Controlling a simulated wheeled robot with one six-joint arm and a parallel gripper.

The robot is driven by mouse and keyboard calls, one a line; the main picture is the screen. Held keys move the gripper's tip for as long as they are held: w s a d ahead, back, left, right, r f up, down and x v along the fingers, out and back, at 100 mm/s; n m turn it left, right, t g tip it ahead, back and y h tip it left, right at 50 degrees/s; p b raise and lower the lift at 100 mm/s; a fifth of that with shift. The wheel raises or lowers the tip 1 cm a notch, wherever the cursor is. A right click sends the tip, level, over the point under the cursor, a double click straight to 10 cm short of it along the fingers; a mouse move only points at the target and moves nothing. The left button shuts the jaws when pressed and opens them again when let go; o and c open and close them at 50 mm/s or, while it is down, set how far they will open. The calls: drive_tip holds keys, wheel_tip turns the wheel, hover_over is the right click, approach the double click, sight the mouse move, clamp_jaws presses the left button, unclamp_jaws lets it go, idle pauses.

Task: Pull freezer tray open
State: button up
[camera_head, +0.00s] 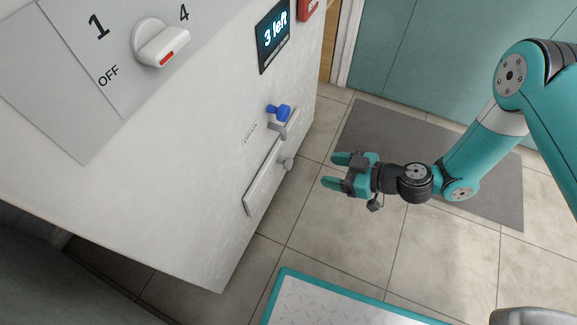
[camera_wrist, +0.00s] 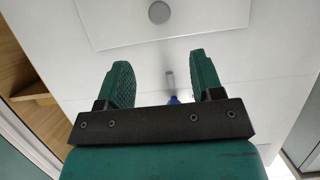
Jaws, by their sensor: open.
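A pale rectangular tray front (camera_head: 262,187) is set low in the white cabinet's side. It looks flush and closed, with a small round grey knob (camera_head: 288,163). In the wrist view, the tray front (camera_wrist: 115,28) is at the top, with the knob (camera_wrist: 159,12) near the top edge. My gripper (camera_head: 333,170) is open and empty, to the right of the knob and apart from it, with its fingers toward the cabinet. In the wrist view, the gripper (camera_wrist: 160,62) has its fingers apart, and the knob is beyond the fingertips.
A blue tap handle (camera_head: 279,112) and a grey lever (camera_head: 278,130) stick out just above the tray front. A dial (camera_head: 161,43) and a display (camera_head: 274,34) reading "3 left" are higher up. Tiled floor and a grey mat (camera_head: 375,130) lie below my arm.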

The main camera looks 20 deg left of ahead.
sight(291, 164)
drive_tip(key=b+x, duration=0.5)
drive_tip(key=x, duration=0.7)
drive_tip(key=shift+w+a+f, duration=0.1)
drive_tip(key=shift+a+f, duration=0.05)
drive_tip(key=shift+a, duration=0.4)
